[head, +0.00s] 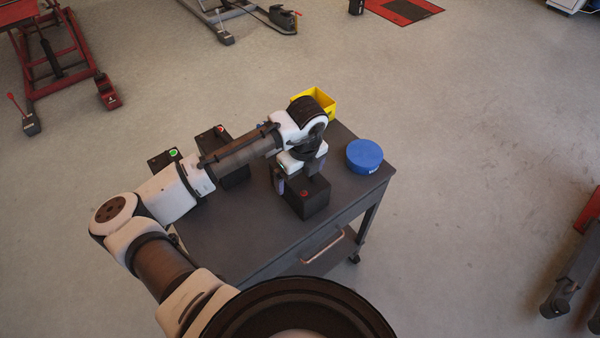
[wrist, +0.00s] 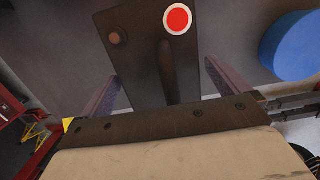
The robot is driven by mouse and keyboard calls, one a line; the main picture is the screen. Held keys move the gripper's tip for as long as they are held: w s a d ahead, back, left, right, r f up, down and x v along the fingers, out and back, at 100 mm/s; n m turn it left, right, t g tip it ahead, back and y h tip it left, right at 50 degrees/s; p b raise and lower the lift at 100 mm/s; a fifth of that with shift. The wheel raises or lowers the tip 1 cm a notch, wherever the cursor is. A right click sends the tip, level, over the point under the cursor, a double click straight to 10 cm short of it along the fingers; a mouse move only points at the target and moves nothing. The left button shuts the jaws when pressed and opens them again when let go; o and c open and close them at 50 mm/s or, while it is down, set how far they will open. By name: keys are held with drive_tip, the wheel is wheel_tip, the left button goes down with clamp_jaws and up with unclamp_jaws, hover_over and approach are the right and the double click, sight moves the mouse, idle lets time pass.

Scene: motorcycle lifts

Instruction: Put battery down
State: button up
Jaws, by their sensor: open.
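A black battery (head: 310,201) with a red round mark on top stands on the grey cart (head: 215,243), near its front right part. My gripper (head: 297,183) is directly above this battery, pointing down. In the wrist view the battery (wrist: 150,50) shows its red disc and a brown terminal. The two gripper fingers (wrist: 160,85) stand apart on either side of the battery, with gaps visible, so the gripper is open. Two more black batteries stand at the cart's left back, one with a green mark (head: 166,160) and one with a red mark (head: 235,177), partly behind my arm.
A blue round container (head: 364,157) stands on the cart's right side, close to my gripper. A yellow bin (head: 322,101) is at the back corner, partly hidden by my arm. The cart's front surface is clear. Red lifts (head: 50,55) stand on the floor beyond.

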sight(303, 177)
wheel_tip(303, 177, up, 12)
drive_tip(key=s+b, duration=0.1)
drive_tip(key=b, duration=0.1)
drive_tip(key=shift+d, duration=0.4)
